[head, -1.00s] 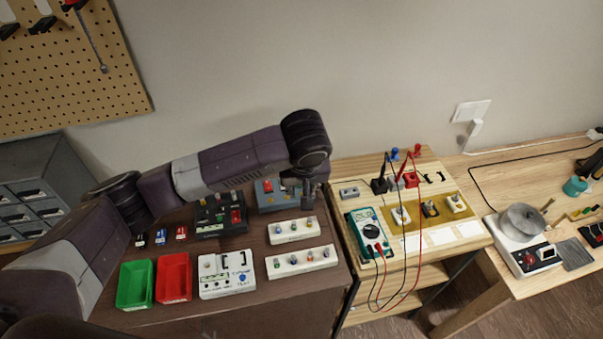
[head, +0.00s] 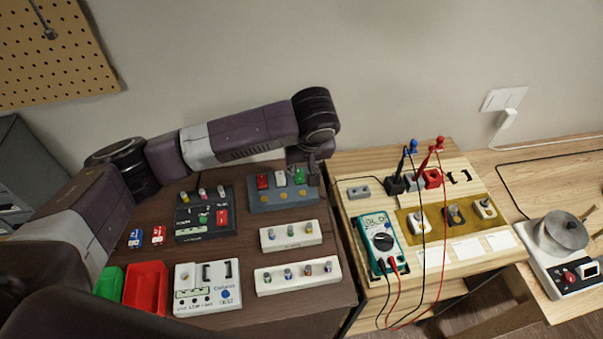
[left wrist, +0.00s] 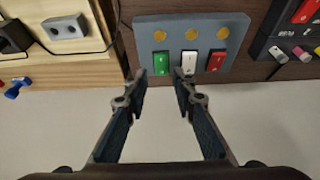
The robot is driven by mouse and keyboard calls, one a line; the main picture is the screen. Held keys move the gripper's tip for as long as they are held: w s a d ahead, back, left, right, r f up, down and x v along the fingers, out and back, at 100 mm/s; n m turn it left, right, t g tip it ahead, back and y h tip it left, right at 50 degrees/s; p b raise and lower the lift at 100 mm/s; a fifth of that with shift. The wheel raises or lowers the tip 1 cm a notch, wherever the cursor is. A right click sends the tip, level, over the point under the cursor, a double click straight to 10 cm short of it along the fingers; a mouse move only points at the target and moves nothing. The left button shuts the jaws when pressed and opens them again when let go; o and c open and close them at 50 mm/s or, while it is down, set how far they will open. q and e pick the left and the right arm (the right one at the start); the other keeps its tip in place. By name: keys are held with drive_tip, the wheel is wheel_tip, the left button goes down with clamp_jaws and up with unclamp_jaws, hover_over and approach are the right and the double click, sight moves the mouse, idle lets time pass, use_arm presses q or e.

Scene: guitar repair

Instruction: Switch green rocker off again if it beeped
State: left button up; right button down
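The grey-blue rocker panel (head: 284,196) lies at the back right of the dark brown table, with red (head: 263,181), white (head: 281,178) and green (head: 299,176) rockers in a row. My left gripper (head: 313,176) is beside the panel's right end, close to the green rocker; its fingertips are small here. In the left wrist view the green rocker (left wrist: 161,63) lies just beyond the open, empty fingers of my left gripper (left wrist: 161,74). The white rocker (left wrist: 189,62) is near the right fingertip. Contact cannot be told. My right gripper is out of view.
A black module (head: 204,214) with knobs stands left of the panel. Two white knob strips, the nearer one (head: 298,276) longer, lie in front. The green bin (head: 108,283) and red bin (head: 146,289) are at front left. A teal multimeter (head: 378,243) with cables is on the right bench.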

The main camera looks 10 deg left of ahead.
sight(299, 177)
use_arm(q)
drive_tip(key=p+x, duration=0.1)
drive_tip(key=x, duration=0.5)
drive_tip(key=shift+a+f, duration=0.1)
drive_tip(key=shift+f, duration=0.1)
drive_tip(key=shift+s, duration=0.1)
